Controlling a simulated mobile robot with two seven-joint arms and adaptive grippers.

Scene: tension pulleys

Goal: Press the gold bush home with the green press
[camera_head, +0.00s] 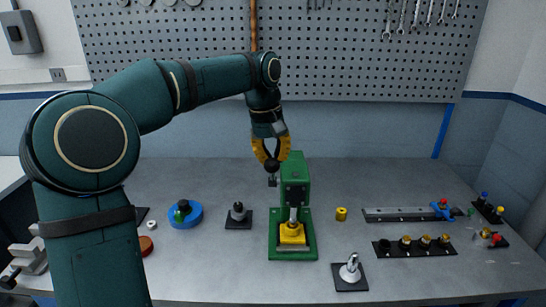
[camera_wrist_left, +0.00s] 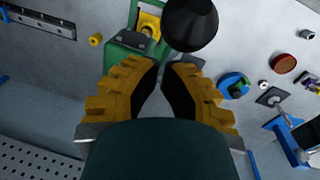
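The green press (camera_head: 295,180) stands mid-bench, with its ram over a yellow block (camera_head: 292,236) on its green base. The block also shows in the wrist view (camera_wrist_left: 149,22). I cannot make out a separate gold bush under the ram. A small yellow-gold ring (camera_head: 341,214) stands on the bench right of the press. The press's black lever knob (camera_wrist_left: 190,24) is just beyond my left fingertips, apparently not between them. My left gripper (camera_head: 271,158) points down at the press's upper left. Its yellow fingers curve in, tips almost meeting, with nothing seen between them. My right gripper is out of view.
A blue round holder (camera_head: 181,222) and a black-based post (camera_head: 238,224) stand left of the press. A metal part on a black plate (camera_head: 350,277), a rail (camera_head: 400,214) and a rack of knobs (camera_head: 414,251) lie right. A pegboard is behind.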

